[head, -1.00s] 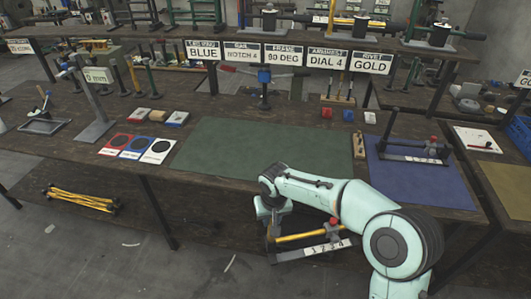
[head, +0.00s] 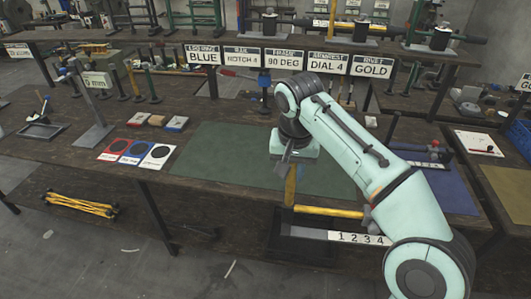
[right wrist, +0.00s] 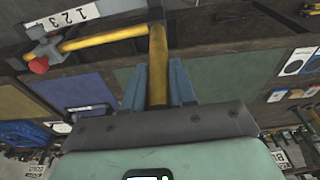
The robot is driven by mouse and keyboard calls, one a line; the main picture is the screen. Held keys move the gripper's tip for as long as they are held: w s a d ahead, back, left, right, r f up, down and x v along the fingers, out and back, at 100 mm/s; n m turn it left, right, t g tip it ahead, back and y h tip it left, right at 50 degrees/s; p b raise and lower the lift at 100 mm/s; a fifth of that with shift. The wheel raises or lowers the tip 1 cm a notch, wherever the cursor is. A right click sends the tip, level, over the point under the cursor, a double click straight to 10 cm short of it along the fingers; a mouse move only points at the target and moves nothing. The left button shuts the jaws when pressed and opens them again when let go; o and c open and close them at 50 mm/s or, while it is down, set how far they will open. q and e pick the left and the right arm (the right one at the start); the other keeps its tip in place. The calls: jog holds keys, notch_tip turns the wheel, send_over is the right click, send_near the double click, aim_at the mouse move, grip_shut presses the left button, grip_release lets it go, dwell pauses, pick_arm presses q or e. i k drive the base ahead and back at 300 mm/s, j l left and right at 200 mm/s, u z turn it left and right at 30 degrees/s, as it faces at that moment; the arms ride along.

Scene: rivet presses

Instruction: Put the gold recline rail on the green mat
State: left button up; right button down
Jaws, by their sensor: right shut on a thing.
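The gold recline rail has a gold upright (head: 291,185), a gold bar and a white plate numbered 1 to 4 (head: 360,238). It hangs from my right gripper (head: 290,164) at the front edge of the bench, below the green mat (head: 225,150) in the head view. In the right wrist view, both fingers of the right gripper (right wrist: 157,85) close around the gold upright (right wrist: 157,55). The gold bar runs left to a red knob (right wrist: 38,65). The green mat (right wrist: 225,75) lies beyond, bare where visible. My arm hides part of it. My left gripper is out of view.
A blue mat (head: 455,190) with a dark numbered rail (head: 420,155) lies right of the green mat, partly behind my arm. Red, blue and white cards (head: 137,151) lie to the left. Signs (head: 287,58) hang from the shelf behind.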

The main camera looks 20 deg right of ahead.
aim_at(267, 150)
jog(key=i, duration=1.95)
